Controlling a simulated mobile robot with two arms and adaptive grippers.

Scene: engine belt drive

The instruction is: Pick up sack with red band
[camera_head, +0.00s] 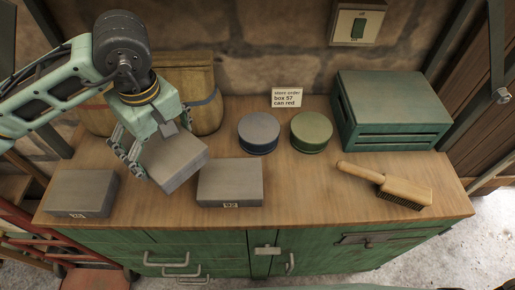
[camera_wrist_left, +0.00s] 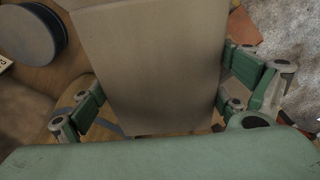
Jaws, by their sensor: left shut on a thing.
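My left gripper (camera_head: 145,148) is shut on a grey box (camera_head: 176,162), which sits tilted between its fingers near the left of the worktop. In the left wrist view this box (camera_wrist_left: 150,65) fills the middle, with green fingers on both sides. A tan sack (camera_head: 201,85) with a blue-grey band stands behind the gripper against the wall. Part of another tan sack (camera_head: 92,115) shows left of it, mostly hidden by my arm. I see no red band on either sack. My right gripper is not in view.
Two grey boxes, one left (camera_head: 82,192) and one labelled (camera_head: 230,182), lie near the front edge. A blue can (camera_head: 259,131), a green can (camera_head: 311,131), a note card (camera_head: 286,98), a green crate (camera_head: 393,110) and a brush (camera_head: 390,187) are further right. The front middle-right is clear.

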